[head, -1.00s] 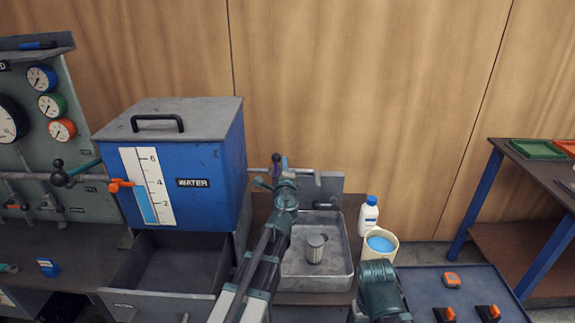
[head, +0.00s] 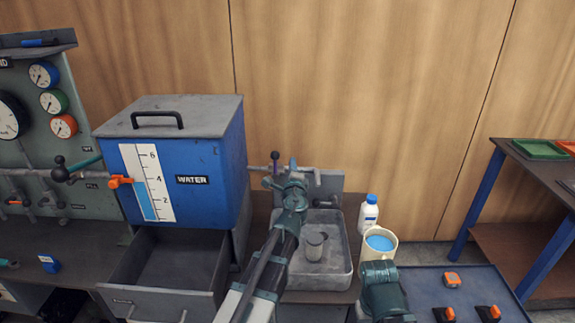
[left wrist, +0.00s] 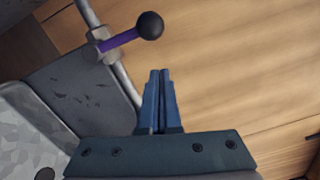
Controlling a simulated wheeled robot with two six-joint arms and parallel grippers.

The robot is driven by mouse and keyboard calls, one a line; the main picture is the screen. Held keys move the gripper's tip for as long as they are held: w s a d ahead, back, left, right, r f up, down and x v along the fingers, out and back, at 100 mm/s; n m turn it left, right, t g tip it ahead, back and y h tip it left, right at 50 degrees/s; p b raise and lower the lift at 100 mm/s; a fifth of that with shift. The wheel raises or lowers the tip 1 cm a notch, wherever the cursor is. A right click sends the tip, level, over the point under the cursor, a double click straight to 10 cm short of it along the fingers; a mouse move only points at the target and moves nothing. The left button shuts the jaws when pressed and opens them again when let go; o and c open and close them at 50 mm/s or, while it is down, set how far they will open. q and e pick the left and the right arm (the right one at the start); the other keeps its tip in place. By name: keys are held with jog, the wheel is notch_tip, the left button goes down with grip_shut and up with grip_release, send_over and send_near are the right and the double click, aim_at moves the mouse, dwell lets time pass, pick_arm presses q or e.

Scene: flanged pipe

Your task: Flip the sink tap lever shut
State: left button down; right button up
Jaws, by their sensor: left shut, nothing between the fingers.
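The tap lever (head: 276,164) is a short purple handle with a dark ball end, standing up from the grey pipe behind the sink (head: 346,262). In the left wrist view the lever (left wrist: 122,39) sticks out sideways from its pipe fitting, with a black ball at its end. My left gripper (head: 292,164) is shut and empty, just right of the lever in the head view. In the left wrist view its blue fingertips (left wrist: 160,73) are together, below the ball and apart from it. My right gripper's fingers are not visible; only part of that arm shows.
The blue water tank (head: 205,150) stands left, above an open drawer (head: 170,268).

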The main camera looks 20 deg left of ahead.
pick_arm(q)
jog(key=v, duration=1)
jog(key=shift+d, duration=0.4)
jog(key=shift+f, duration=0.1)
